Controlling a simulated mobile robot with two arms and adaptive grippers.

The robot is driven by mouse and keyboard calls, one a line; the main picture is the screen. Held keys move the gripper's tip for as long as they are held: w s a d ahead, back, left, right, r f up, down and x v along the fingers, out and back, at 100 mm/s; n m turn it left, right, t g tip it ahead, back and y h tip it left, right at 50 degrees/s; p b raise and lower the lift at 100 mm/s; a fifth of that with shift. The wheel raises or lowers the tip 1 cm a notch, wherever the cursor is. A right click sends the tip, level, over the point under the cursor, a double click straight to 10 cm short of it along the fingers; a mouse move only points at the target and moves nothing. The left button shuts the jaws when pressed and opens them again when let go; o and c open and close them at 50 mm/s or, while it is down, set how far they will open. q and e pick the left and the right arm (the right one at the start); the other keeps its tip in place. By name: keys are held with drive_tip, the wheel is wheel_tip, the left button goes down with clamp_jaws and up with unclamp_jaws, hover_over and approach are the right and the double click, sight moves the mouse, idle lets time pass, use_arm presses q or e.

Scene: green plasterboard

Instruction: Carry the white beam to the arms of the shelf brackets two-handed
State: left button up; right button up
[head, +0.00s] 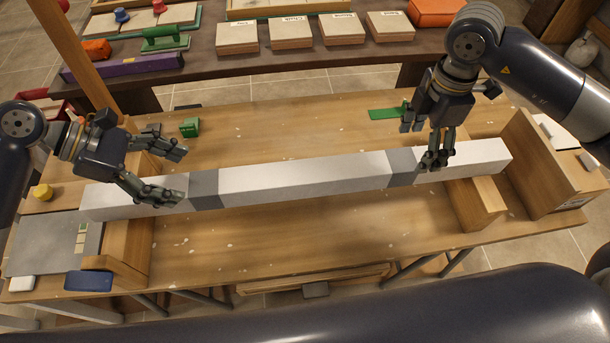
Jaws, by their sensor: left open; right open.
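The white beam (290,177) lies level across the wooden workbench, spanning most of its width, with two grey bands around it. It appears to rest on a wooden support (127,240) at the left and another wooden support (478,203) at the right. My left gripper (177,172) is open at the left grey band, one finger over the beam and the other beyond its far side. My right gripper (426,146) is open at the right grey band, fingers pointing down and overlapping the beam. Contact cannot be told. I see no shelf brackets for certain.
A wooden workbench (300,240) has bare surface before and behind the beam. A green block (189,127) and green plate (386,113) lie behind it. A blue object (88,281) lies front left. A tall board (545,165) stands at the right. A dark rear bench holds boxes (237,38).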

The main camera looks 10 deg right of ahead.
sight(203, 182)
use_arm(q)
drive_tip(key=x, duration=0.7)
use_arm(e)
wheel_tip(203, 182, down, 7)
use_arm(q)
drive_tip(key=shift+c, duration=0.3)
use_arm(e)
drive_tip(key=shift+c, duration=0.3)
use_arm(q)
clamp_jaws()
use_arm(e)
clamp_jaws()
use_arm(q)
drive_tip(key=shift+w+d+r, duration=0.1)
drive_tip(key=shift+r, duration=0.15)
use_arm(e)
drive_tip(key=shift+w+r, duration=0.1)
drive_tip(key=shift+r, duration=0.1)
